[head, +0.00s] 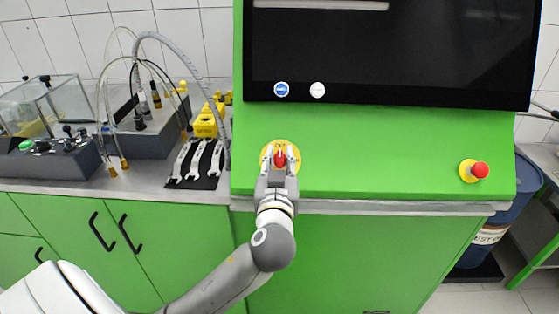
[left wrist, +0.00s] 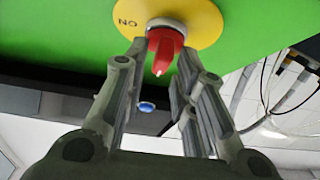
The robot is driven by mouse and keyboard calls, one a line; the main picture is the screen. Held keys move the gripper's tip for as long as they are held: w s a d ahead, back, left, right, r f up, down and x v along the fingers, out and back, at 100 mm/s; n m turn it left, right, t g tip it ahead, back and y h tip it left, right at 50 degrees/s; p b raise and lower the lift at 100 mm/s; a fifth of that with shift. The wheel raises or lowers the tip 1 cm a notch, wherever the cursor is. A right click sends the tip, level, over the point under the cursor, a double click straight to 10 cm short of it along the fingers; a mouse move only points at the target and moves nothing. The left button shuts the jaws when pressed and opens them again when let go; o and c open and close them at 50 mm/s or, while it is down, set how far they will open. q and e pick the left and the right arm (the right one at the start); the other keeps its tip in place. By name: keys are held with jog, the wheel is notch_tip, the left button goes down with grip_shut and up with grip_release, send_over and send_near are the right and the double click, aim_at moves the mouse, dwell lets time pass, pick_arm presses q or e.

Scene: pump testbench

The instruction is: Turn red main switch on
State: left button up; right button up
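The red main switch (head: 280,159) is a red knob on a round yellow plate (head: 266,150) on the green sloping panel, below the black screen. In the left wrist view the knob (left wrist: 164,52) points toward the bottom of the picture, toward the screen side. Letters on the yellow plate (left wrist: 190,18) show at its left there, and the knob does not point at them. My left gripper (head: 280,155) is at the switch, with one finger on each side of the knob. In the left wrist view the fingers (left wrist: 163,55) are close to the knob but look apart from it. My right gripper is not in view.
A red button on a yellow base (head: 475,170) sits at the panel's right. The black screen (head: 390,50) rises behind, with a blue and a white round icon. Wrenches (head: 196,160) and hoses lie on the left bench. The panel between switch and button is clear.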

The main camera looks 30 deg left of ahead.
pick_arm(q)
grip_shut()
jog(key=shift+s+r, duration=0.1)
jog(key=m, duration=0.1)
jog(key=m+t+h+p, duration=0.1)
jog(key=shift+a+r+m+h+p, duration=0.1)
jog(key=shift+r+m+h+p, duration=0.15)
jog(key=shift+m+h+p, duration=0.05)
jog(key=m+g+h+p, duration=0.1)
jog(key=m+h+p, duration=0.2)
jog(key=m+p, duration=0.2)
jog(key=m+g+h+p, duration=0.1)
jog(key=m+h+p, duration=0.3)
jog(key=m+p, duration=0.2)
jog(key=a+r+m+g+h+p, duration=0.1)
jog(key=m+h+p, duration=0.2)
jog(key=p, duration=0.6)
jog(key=shift+m+h, duration=0.4)
jog(key=shift+m, duration=0.9)
jog(key=shift+f+m+g+h+p, duration=0.2)
jog(key=shift+m+g+h+p, duration=0.2)
jog(key=shift+m+g+p, duration=0.9)
jog(key=shift+t+p, duration=0.3)
jog(key=shift+p, duration=0.25)
jog(key=shift+d+f, duration=0.1)
jog(key=shift+f, duration=0.05)
